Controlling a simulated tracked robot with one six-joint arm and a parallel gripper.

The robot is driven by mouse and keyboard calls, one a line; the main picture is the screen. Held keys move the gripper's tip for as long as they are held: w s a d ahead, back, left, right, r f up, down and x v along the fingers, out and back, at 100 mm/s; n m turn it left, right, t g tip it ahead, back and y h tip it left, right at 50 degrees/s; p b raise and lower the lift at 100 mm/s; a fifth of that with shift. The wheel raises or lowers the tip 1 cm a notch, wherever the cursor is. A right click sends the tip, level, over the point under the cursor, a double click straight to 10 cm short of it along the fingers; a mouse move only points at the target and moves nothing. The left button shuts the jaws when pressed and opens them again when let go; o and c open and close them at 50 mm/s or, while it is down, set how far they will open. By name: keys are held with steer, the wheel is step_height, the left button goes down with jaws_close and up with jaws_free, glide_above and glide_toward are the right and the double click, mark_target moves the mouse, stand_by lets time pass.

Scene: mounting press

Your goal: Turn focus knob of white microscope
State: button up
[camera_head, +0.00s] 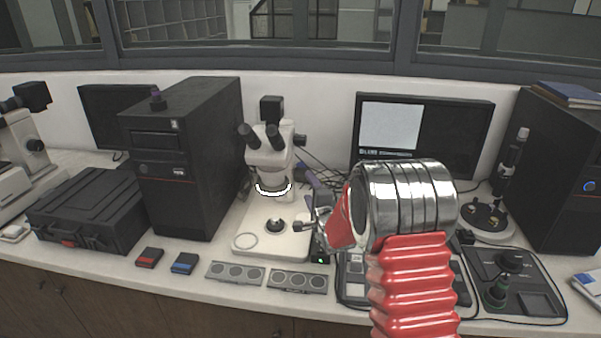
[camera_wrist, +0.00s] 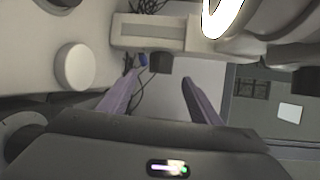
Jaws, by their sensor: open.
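The white microscope (camera_head: 268,158) stands on the bench left of my arm in the head view, with black eyepieces and a lit ring light. In the wrist view its pale column (camera_wrist: 150,32) and bright ring (camera_wrist: 220,14) show at the top. A dark knob (camera_wrist: 161,63), which looks like the focus knob, juts from the column. My gripper (camera_wrist: 160,79) is open, with one purple finger on each side below the knob; I cannot tell whether either touches it. In the head view, a purple finger of my gripper (camera_head: 307,174) shows right of the microscope, and the focus knob is not clearly visible.
A black computer tower (camera_head: 185,155) stands left of the microscope and a monitor (camera_head: 425,130) behind to the right. Small red (camera_head: 149,257) and blue (camera_head: 184,263) boxes and grey panels (camera_head: 235,272) lie along the front. Cables run behind the microscope.

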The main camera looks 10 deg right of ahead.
mark_target(301, 175)
stand_by(0.3)
steer(key=w+a+f, duration=0.1)
steer(key=w, duration=1.2)
steer(key=shift+w, duration=0.35)
steer(key=shift+a+f, duration=0.1)
steer(key=c, duration=1)
